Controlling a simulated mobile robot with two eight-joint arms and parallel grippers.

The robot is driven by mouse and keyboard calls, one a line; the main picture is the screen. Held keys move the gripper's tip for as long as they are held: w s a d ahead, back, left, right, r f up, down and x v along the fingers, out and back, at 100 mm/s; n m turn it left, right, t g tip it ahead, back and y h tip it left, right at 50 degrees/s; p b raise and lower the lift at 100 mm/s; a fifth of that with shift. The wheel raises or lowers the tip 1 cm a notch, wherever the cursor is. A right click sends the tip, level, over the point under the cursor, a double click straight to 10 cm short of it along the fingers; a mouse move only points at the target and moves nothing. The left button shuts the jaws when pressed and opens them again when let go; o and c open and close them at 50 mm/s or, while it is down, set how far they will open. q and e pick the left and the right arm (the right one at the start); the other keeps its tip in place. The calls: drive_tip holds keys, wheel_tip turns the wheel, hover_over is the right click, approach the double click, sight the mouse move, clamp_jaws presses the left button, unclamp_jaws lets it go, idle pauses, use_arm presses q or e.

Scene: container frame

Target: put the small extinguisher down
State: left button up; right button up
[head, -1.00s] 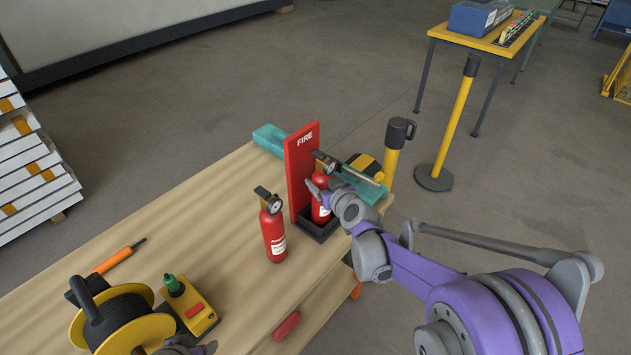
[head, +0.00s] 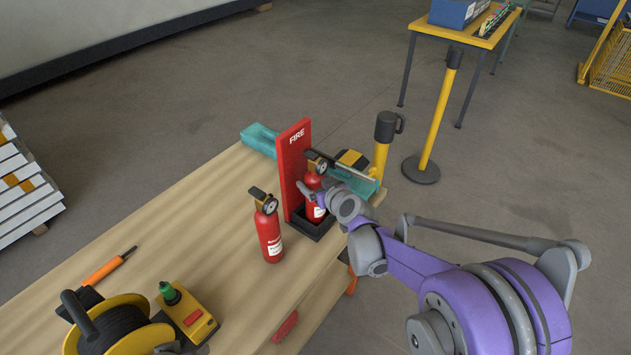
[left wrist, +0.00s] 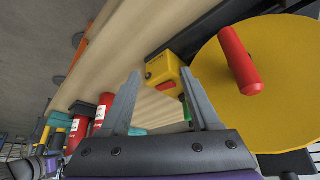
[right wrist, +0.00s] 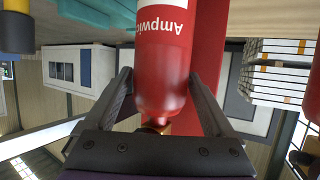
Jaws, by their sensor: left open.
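The small red extinguisher (head: 315,198) is upright in front of the red FIRE backboard, in or just over the black tray (head: 318,228) of its stand. Its base is hidden by the tray's rim, so I cannot tell whether it touches the bottom. My right gripper (right wrist: 163,75) has one finger on each side of the red body (right wrist: 165,65), close against it below the valve. A second red extinguisher (head: 268,236) stands on the table beside the stand. My left gripper (left wrist: 158,73) is open and empty near the cable reel; only a bit shows in the head view.
The yellow cable reel (head: 138,342), a yellow box with a green knob (head: 189,318) and an orange-handled screwdriver (head: 108,267) lie at the table's near left. Teal blocks (head: 260,138) lie behind the stand. The wooden tabletop (head: 180,225) is clear in the middle.

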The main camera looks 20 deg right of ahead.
drive_tip(key=shift+o, duration=0.5)
drive_tip(key=shift+r, duration=0.2)
drive_tip(key=p+v, duration=0.1)
drive_tip(key=v, duration=1)
drive_tip(key=s+f+m+g+h, duration=0.1)
drive_tip(key=s+f+g, duration=0.2)
drive_tip(key=s, duration=0.9)
drive_tip(key=s+a+f+m+g+h, duration=0.1)
drive_tip(key=s+f+g, duration=0.3)
drive_tip(key=s, duration=0.9)
drive_tip(key=shift+a+g+h, duration=0.25)
drive_tip(key=shift+g+h, duration=0.05)
drive_tip(key=shift+g, duration=0.1)
drive_tip(key=shift+w, duration=0.1)
